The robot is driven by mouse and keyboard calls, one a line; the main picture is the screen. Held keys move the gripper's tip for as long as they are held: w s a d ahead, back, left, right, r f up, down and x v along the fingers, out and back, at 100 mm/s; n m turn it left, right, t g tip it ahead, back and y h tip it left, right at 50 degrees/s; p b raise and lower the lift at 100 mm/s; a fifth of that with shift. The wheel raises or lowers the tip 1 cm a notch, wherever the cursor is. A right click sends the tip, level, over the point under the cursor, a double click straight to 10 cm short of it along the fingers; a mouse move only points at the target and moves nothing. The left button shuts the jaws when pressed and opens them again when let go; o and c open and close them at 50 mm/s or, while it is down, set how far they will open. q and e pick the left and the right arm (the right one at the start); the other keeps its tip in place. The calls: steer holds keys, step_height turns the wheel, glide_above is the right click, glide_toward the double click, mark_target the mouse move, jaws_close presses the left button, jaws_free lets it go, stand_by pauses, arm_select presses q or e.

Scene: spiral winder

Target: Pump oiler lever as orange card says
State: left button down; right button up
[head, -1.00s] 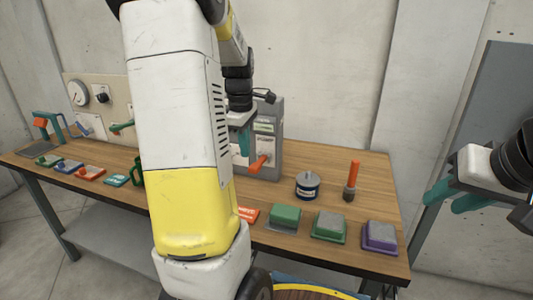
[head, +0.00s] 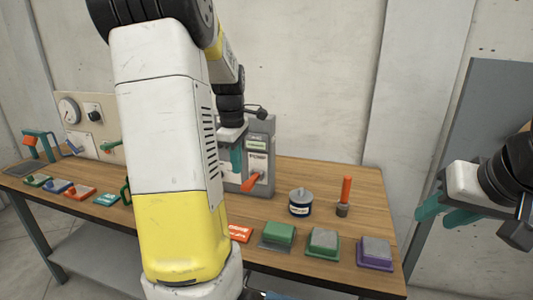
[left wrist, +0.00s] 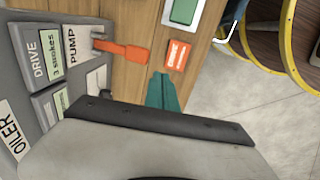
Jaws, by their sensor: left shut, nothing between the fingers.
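The grey oiler box (head: 262,150) stands on the bench, partly hidden by my left arm. Its orange lever (head: 250,183) sticks out from the front; in the left wrist view the lever (left wrist: 124,50) lies beside the labels "PUMP", "DRIVE" and "3 strokes". My left gripper (head: 237,158) has teal fingers shut and empty, just above and left of the lever in the head view. In the left wrist view its fingers (left wrist: 163,92) are apart from the lever. My right gripper (head: 446,211) is open and empty, right of the bench.
On the bench (head: 335,182) stand a dark blue-and-white tin (head: 300,203), an orange-handled tool (head: 344,197), and green (head: 279,235), grey-topped green (head: 323,243) and purple (head: 375,252) blocks. A panel with a gauge (head: 69,110) stands at left. My left arm hides the bench's middle.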

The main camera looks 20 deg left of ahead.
mark_target(248, 183)
arm_select(q)
steer(key=w+r+g, duration=0.2)
steer(key=w+r, duration=0.4)
steer(key=w, duration=0.3)
steer(key=shift+g, duration=0.4)
steer(key=shift+d, duration=0.1)
steer(key=f, duration=0.4)
steer(key=s+f, duration=0.1)
steer(key=f, duration=0.8)
steer(key=shift+s+f, duration=0.35)
steer(key=shift+s, duration=0.05)
